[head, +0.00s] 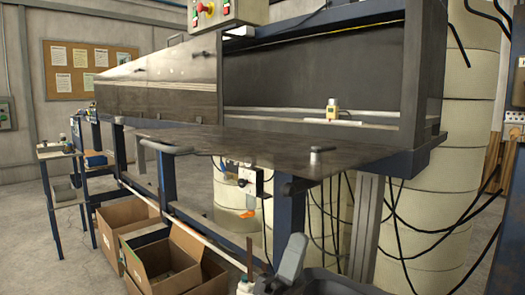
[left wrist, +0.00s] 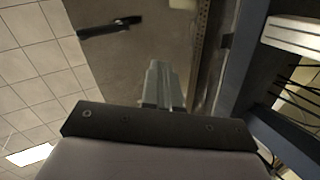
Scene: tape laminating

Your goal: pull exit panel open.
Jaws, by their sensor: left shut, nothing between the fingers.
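The exit panel (head: 235,141) is a dark metal flap on the long laminating machine. In the head view it lies about flat, in front of the open machine bay. A pale grey handle (head: 166,148) is at its left front edge, and a small upright knob (head: 320,157) stands near its right end. My left gripper (head: 294,250) is low at the bottom centre, below the panel and apart from it. In the left wrist view its fingers (left wrist: 160,80) are shut and empty, before a brownish panel surface with a black handle (left wrist: 110,26). My right gripper is not seen.
Cardboard boxes (head: 165,265) stand on the floor at lower left. Blue frame legs (head: 168,182) and hanging black cables are under and right of the machine. A small yellow device (head: 332,110) sits inside the bay. A red-button control box (head: 208,10) hangs above.

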